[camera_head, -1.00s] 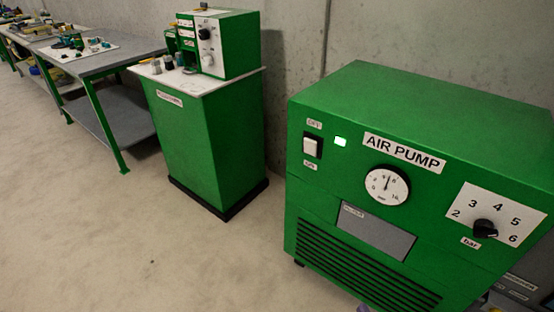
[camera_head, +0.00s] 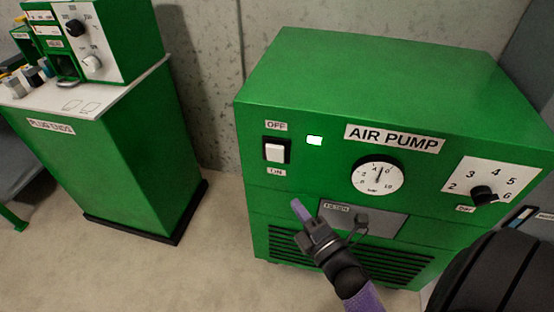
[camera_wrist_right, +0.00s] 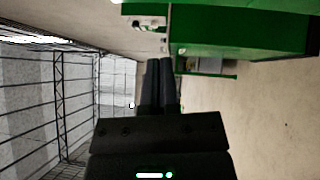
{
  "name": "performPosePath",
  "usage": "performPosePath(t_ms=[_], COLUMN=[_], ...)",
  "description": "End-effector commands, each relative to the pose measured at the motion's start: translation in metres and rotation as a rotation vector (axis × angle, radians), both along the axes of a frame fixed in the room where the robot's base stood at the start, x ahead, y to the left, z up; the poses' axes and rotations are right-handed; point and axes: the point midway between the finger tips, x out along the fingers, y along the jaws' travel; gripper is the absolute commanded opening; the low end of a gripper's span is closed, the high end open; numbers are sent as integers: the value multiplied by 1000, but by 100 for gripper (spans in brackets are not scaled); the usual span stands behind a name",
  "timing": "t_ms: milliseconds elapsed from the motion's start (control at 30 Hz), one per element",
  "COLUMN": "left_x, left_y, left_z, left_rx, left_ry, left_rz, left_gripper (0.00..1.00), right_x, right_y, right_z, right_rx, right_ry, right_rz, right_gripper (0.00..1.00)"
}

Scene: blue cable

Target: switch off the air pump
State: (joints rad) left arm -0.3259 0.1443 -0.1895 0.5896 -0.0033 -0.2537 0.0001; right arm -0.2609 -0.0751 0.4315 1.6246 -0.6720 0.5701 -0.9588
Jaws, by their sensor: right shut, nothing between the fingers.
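The air pump (camera_head: 380,75) is a green box with a white AIR PUMP label. Its white rocker switch (camera_head: 275,152) sits at the left of the front panel, with OFF above it and ON below it. A small light (camera_head: 314,141) beside the switch glows pale green-white. My right gripper (camera_head: 299,208) is shut and empty, in front of the panel, below and a little right of the switch and apart from it. In the right wrist view its dark fingers (camera_wrist_right: 159,85) lie together. My left gripper is not in view.
A pressure gauge (camera_head: 377,175) and a bar knob (camera_head: 484,195) are on the pump's front, right of the switch. A green cabinet labelled PLUG ENDS (camera_head: 120,150) stands at the left with a machine on top. Bare floor (camera_head: 225,250) lies between them.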

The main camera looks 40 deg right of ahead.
Motion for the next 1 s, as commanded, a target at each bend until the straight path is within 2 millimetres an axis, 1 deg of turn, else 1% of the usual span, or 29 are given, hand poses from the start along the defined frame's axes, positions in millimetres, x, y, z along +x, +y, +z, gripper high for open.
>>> performPosePath(t_ms=[467,500,600,700,800,1000], left_x=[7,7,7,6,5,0], left_y=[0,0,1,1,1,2], left_z=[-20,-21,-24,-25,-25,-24], left_rx=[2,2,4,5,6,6], left_ry=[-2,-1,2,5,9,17], left_rz=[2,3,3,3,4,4], left_gripper=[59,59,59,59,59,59], right_x=[98,101,111,116,119,119], right_y=[-7,-14,-26,-33,-37,-37], right_z=[9,10,13,15,16,17], right_rx=[0,-4,-2,0,0,1], right_ry=[-2,0,1,1,1,1], right_rz=[0,1,0,0,0,0], right_gripper=[0,0,0,0,0,0])
